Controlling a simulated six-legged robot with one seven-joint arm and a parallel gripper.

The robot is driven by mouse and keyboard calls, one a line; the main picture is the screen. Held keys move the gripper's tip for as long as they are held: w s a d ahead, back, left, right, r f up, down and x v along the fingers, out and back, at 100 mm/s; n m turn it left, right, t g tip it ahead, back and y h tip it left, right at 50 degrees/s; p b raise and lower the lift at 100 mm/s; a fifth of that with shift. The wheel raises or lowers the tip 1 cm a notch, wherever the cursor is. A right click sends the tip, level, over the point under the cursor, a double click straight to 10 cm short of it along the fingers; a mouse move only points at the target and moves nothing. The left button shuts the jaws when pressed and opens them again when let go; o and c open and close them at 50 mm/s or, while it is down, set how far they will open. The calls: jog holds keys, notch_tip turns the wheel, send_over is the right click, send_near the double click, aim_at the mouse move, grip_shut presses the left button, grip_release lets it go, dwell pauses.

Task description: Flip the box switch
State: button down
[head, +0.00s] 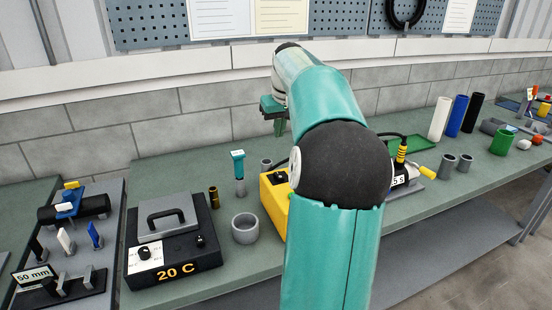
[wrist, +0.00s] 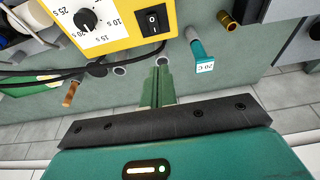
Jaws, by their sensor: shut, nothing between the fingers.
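A yellow box (wrist: 110,14) with a dial marked in seconds and a black rocker switch (wrist: 153,20) fills the top of the wrist view. In the head view the yellow box (head: 272,200) is largely hidden behind my arm. My gripper (wrist: 162,66) is shut and empty, its green fingers below the switch in the wrist picture and apart from it. In the head view my gripper (head: 280,125) hangs above the back of the bench. Which way the rocker is set is too small to tell.
A black box marked 20 C (head: 172,245) stands left on the bench (head: 225,275). Near the yellow box are a teal-capped tool (head: 238,165), a grey cup (head: 245,228) and a brass piece (head: 214,197). Black cables (wrist: 50,80) run beside it. Coloured cylinders (head: 457,115) stand right.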

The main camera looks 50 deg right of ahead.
send_near(276, 174)
jog(key=w+f, duration=0.1)
jog(key=w+d+f, duration=0.1)
jog(key=f, duration=0.1)
jog(key=w+f, duration=0.1)
jog(key=f, duration=0.1)
jog(key=shift+d, duration=0.4)
jog(key=shift+f, duration=0.6)
jog(key=shift+f, duration=0.1)
jog(key=shift+w+f+g+y, duration=0.15)
jog(key=shift+g+y, duration=0.15)
jog(key=shift+g, duration=0.1)
jog(key=shift+s, duration=0.25)
jog(key=shift+s+a, duration=0.35)
jog(key=shift+s, duration=0.15)
jog(key=shift+r, duration=0.25)
